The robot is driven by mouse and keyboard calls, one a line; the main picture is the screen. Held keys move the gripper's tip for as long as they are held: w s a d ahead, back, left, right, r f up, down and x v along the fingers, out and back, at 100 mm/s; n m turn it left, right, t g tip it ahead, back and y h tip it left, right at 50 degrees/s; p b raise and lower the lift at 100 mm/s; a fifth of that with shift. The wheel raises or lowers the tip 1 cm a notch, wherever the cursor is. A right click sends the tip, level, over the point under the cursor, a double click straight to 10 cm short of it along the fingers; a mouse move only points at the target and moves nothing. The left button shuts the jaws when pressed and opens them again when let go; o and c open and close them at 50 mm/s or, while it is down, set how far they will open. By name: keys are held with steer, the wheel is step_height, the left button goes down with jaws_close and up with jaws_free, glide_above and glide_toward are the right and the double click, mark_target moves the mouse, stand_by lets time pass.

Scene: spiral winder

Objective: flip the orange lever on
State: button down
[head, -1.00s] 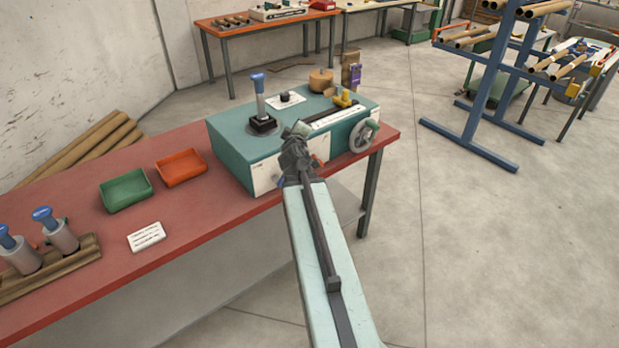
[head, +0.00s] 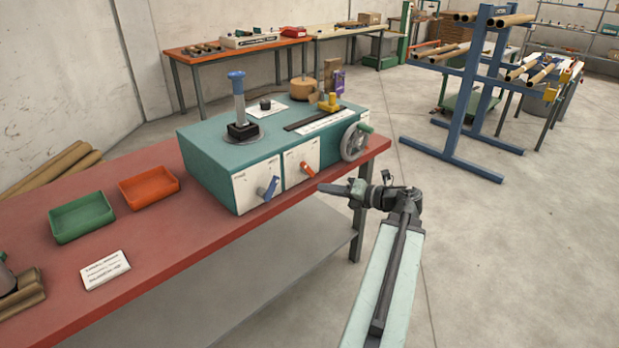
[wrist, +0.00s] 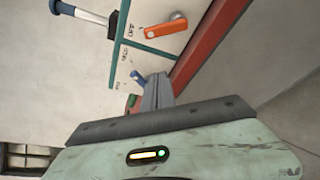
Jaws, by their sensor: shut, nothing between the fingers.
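The orange lever (head: 308,170) is on a white panel (head: 300,160) on the front of the teal winder. In the head view its handle slants down to the right. It also shows in the wrist view (wrist: 165,29), beyond the fingers, by a round metal pivot. My gripper (head: 322,187) is shut and empty, just right of and below the lever, in front of the table edge. A gap shows between them. In the wrist view the shut fingers (wrist: 158,90) point up toward the panels.
A blue lever (head: 268,188) sits on the panel to the left, near the orange one. A handwheel (head: 354,143) is on the right of the winder front. Green (head: 82,218) and orange (head: 149,186) trays and a label card (head: 105,269) lie on the red table.

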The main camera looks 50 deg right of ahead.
mark_target(307, 174)
steer(key=w, duration=0.6)
steer(key=w+d, duration=0.1)
steer(key=w, duration=0.2)
steer(key=shift+w+d+r, duration=0.1)
steer(key=shift+r, duration=0.15)
